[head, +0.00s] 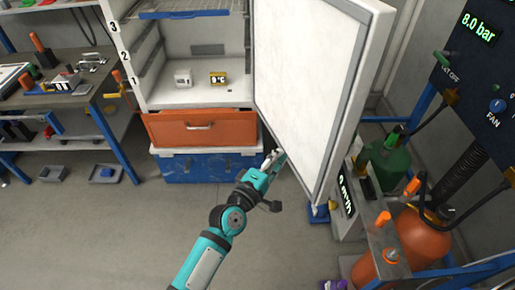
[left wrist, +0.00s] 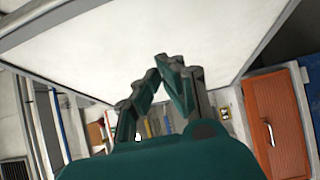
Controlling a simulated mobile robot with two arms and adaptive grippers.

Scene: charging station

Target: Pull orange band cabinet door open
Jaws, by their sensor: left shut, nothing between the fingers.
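The cabinet door (head: 305,85) stands wide open, swung out to the right, with its white inner face and grey seal showing. Its outer face is hidden, so no orange band shows on it. In the left wrist view the door's white inner panel (left wrist: 165,35) fills the top. My left gripper (head: 273,159) is shut and empty, close to the door's lower inner edge; I cannot tell if it touches. Its fingers also show in the left wrist view (left wrist: 168,70). The cabinet interior (head: 205,97) is exposed. My right gripper is not in view.
An orange drawer (head: 198,127) with a handle sits under the cabinet opening, above a blue box (head: 205,170). Two small boxes stand inside. A workbench (head: 62,95) with tools is left. An orange gas cylinder (head: 418,240) and a green one (head: 388,160) stand right.

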